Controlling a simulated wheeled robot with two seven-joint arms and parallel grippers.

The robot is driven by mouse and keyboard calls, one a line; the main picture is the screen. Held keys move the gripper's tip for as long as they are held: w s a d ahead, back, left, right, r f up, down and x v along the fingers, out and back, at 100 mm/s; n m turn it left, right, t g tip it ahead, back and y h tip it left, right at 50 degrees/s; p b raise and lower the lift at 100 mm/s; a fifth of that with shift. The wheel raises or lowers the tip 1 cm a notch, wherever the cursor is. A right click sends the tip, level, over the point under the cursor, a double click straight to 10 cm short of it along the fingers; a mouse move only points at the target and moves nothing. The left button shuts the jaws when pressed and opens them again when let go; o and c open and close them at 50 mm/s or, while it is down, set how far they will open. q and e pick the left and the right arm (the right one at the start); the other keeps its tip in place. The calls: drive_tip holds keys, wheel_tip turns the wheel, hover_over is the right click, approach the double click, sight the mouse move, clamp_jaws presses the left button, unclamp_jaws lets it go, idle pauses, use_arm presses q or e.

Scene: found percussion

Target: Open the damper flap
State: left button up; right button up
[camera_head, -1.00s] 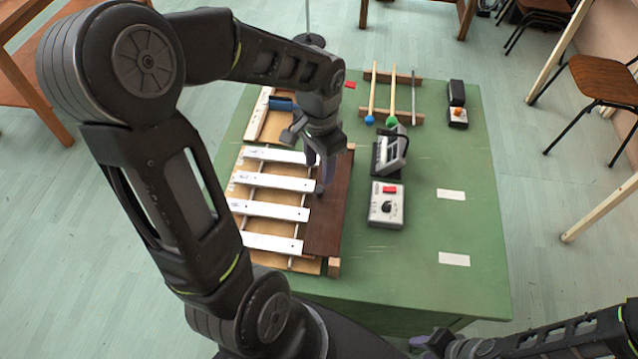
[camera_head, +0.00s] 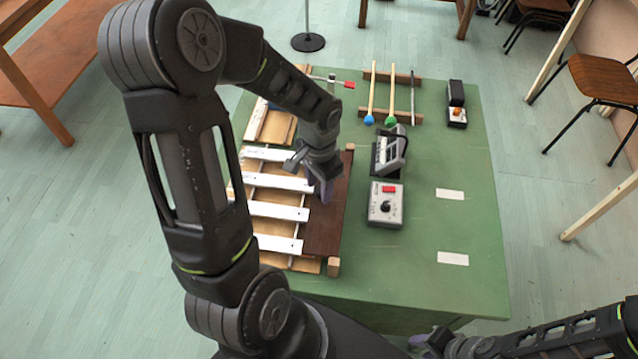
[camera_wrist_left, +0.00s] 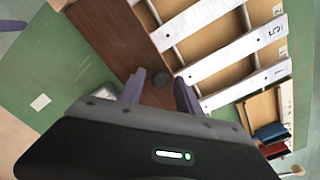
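The damper flap looks to be the dark brown board (camera_head: 326,232) along the right side of the white metal bars (camera_head: 278,211). It lies flat at the bars' right ends and also shows in the left wrist view (camera_wrist_left: 108,40). A small dark round knob (camera_wrist_left: 161,79) sits on it. My left gripper (camera_head: 322,193) points down over the board. In the left wrist view its two purple fingers (camera_wrist_left: 160,84) are apart, one on either side of the knob; contact cannot be told. My right gripper (camera_head: 432,341) is at the bottom edge, partly cut off.
A grey control box (camera_head: 386,212) with a red button and a tilted grey device (camera_head: 390,152) stand just right of the board. Mallets (camera_head: 392,90) lie on a wooden rack behind. The right part of the green table (camera_head: 420,275) is mostly clear.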

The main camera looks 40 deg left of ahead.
use_arm(q)
clamp_jaws()
idle(1.2)
